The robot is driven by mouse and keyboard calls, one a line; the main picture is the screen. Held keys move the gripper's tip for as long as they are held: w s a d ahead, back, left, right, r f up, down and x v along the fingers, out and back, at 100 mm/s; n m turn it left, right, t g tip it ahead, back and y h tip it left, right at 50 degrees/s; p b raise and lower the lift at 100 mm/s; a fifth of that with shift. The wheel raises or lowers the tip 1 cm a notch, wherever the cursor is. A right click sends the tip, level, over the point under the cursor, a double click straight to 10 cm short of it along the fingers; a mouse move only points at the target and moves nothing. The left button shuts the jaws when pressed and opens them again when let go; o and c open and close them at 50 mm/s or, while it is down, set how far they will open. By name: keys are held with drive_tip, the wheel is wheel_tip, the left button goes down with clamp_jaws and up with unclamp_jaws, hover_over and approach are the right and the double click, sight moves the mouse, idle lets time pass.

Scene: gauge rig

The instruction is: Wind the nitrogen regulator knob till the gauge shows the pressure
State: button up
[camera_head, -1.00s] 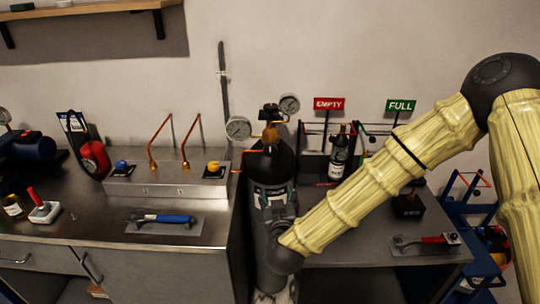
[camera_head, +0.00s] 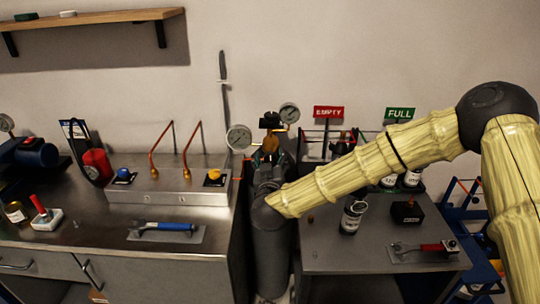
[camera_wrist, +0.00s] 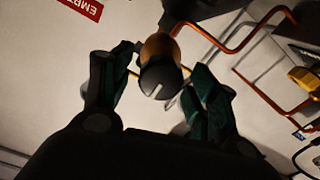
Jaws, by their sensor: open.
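The nitrogen regulator's brass body (camera_head: 270,144) sits above the dark column of my arm in the head view. Two round gauges, left (camera_head: 238,137) and right (camera_head: 289,113), flank it; their readings are too small to tell. In the wrist view the black knob (camera_wrist: 160,79) with a white mark faces me, and the orange-brass body (camera_wrist: 159,46) is behind it. My gripper (camera_wrist: 155,88) is open, with dark green fingers on either side of the knob. Gaps show between fingers and knob. In the head view my gripper (camera_head: 268,165) is just below the regulator, and my arm hides the cylinder.
The left bench carries a metal box (camera_head: 168,184) with copper pipes and a blue-handled tool (camera_head: 165,228). The right bench holds a can (camera_head: 352,215) and a red-handled wrench (camera_head: 425,247). EMPTY (camera_head: 329,112) and FULL (camera_head: 399,113) signs stand behind my arm.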

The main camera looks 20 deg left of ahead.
drive_tip(key=shift+w+a, duration=0.2)
drive_tip(key=shift+w, duration=0.35)
drive_tip(key=c, duration=1)
